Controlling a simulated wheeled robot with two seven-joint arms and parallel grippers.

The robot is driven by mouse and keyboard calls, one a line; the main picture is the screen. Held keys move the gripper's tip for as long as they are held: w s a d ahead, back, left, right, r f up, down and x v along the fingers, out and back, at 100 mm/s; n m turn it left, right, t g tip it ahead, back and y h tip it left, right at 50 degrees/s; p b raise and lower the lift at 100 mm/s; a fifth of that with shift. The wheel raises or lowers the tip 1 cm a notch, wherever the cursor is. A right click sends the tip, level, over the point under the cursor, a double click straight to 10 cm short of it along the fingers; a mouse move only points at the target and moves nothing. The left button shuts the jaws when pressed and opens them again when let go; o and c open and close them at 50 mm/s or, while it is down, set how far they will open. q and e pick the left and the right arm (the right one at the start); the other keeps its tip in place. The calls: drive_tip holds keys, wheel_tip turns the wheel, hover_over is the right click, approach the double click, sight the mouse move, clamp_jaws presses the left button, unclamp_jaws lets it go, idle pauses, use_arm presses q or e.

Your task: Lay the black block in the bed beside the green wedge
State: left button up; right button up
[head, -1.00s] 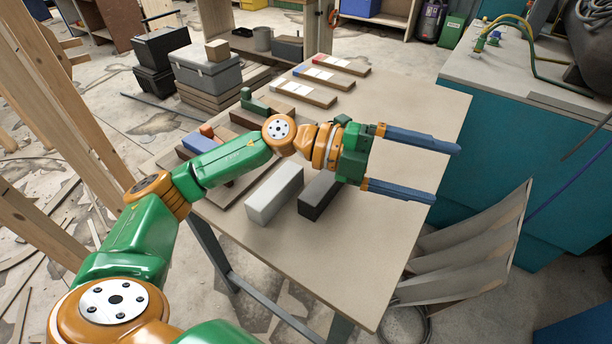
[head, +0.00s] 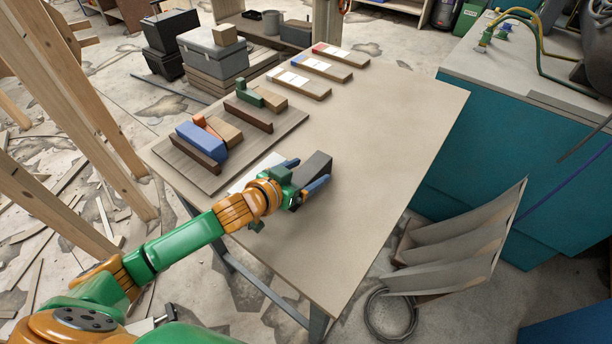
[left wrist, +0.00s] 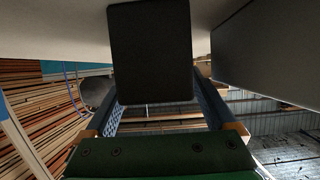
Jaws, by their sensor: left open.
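The black block (head: 313,168) lies on the table, right of a board with beds. My left gripper (head: 309,173) is open, with one blue finger on each side of the block. In the left wrist view the block (left wrist: 150,50) fills the space between the fingers (left wrist: 155,108); I cannot tell whether they touch it. The green wedge (head: 249,95) sits on the board beside a tan block and behind a dark brown rail (head: 248,117). My right gripper is out of view.
The board (head: 175,162) also holds a blue block (head: 201,141) and an orange piece. Several labelled strips (head: 299,83) lie farther back. The table's right side is clear.

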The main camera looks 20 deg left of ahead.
use_arm(q)
drive_tip(key=shift+w+d, duration=0.15)
drive_tip(key=c, duration=0.5)
clamp_jaws()
